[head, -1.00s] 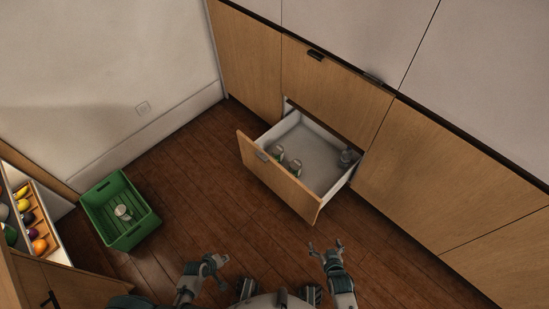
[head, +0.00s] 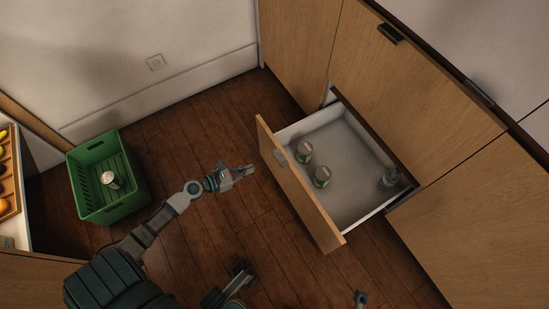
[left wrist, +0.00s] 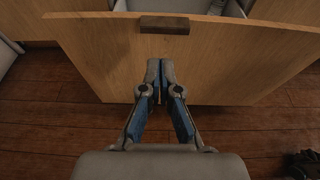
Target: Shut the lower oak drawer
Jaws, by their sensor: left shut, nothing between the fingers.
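The lower oak drawer (head: 299,192) stands pulled out from the cabinet, its front facing me. Its dark handle (head: 281,158) is near the top of the front; in the left wrist view the handle (left wrist: 165,25) is at the top middle. My left gripper (head: 249,169) is shut and empty, a short way in front of the drawer front. In the left wrist view its fingers (left wrist: 159,64) point at the front below the handle; I cannot tell whether they touch.
A green crate (head: 82,190) with a can (head: 109,179) stands on the floor at left. An upper oak drawer (head: 400,85) above is closed. Wooden floor is free between crate and drawer.

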